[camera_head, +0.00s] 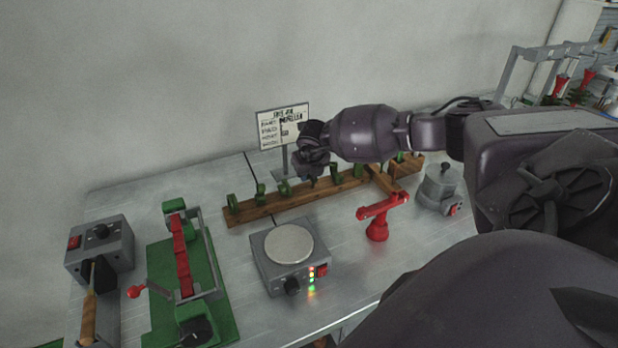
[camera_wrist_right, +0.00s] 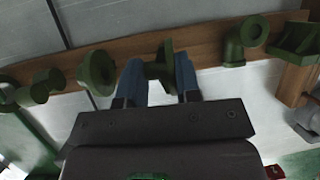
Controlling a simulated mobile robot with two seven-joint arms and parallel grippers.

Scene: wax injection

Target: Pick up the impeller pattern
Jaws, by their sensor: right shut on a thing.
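A row of green patterns stands along a wooden rack (camera_head: 262,210). In the right wrist view, the two blue fingers of my right gripper (camera_wrist_right: 160,82) are shut on one green pattern (camera_wrist_right: 160,65) in front of the wooden bar (camera_wrist_right: 205,50). The fingers partly hide its shape, so I cannot tell for sure that it is the impeller. It is still at the rack; I cannot tell whether it touches the bar. In the head view, my right gripper (camera_head: 312,172) reaches down over the rack's middle. My left gripper is not in view.
Other patterns stand close on both sides, a round flanged one (camera_wrist_right: 97,72) and an elbow (camera_wrist_right: 238,42). A sign (camera_head: 283,127) stands behind the rack. In front are a hot plate (camera_head: 289,244), a red clamp-like tool (camera_head: 379,215) and a green fixture (camera_head: 160,262).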

